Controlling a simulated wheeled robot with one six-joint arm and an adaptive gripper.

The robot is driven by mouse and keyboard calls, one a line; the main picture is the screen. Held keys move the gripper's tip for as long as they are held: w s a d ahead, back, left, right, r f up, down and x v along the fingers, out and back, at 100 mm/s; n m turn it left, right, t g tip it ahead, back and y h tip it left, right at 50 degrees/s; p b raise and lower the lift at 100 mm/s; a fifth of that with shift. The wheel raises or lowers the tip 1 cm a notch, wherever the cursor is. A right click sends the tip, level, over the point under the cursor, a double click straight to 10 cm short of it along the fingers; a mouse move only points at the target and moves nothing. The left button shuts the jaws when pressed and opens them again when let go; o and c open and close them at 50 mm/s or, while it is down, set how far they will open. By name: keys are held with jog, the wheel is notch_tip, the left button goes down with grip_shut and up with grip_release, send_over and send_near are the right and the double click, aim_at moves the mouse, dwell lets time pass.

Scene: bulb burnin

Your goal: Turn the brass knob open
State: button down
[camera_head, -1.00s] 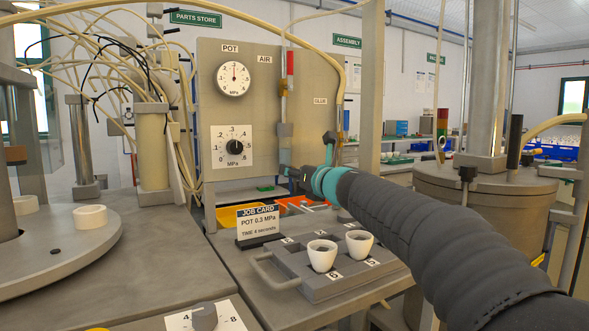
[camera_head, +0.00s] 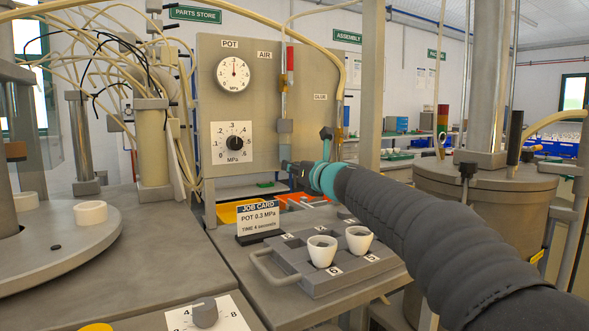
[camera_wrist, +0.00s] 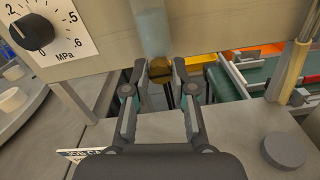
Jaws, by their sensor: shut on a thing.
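The brass knob (camera_wrist: 160,69) shows in the wrist view at the lower end of a clear upright cylinder (camera_wrist: 150,25). My gripper (camera_wrist: 161,74) reaches it from the front, with one fingertip on each side, and is shut on it. In the head view my gripper (camera_head: 287,166) is at the foot of the AIR line on the grey panel (camera_head: 265,110). There the knob is hidden and the fingers are too small to make out.
The panel bears a POT gauge (camera_head: 233,75) and a black MPa dial (camera_head: 235,144) left of my gripper. Below stand a job card (camera_head: 259,219) and a grey tray (camera_head: 290,278) holding two white cups. A large metal pot (camera_head: 485,205) stands right of my arm.

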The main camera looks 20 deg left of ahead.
jog(key=n+b, duration=0.8)
jog(key=n, duration=0.9)
jog(key=shift+b, duration=0.35)
jog(key=shift+n, duration=0.4)
jog(key=c, duration=1)
grip_release()
jog(key=shift+o, duration=0.2)
jog(key=shift+s, duration=0.1)
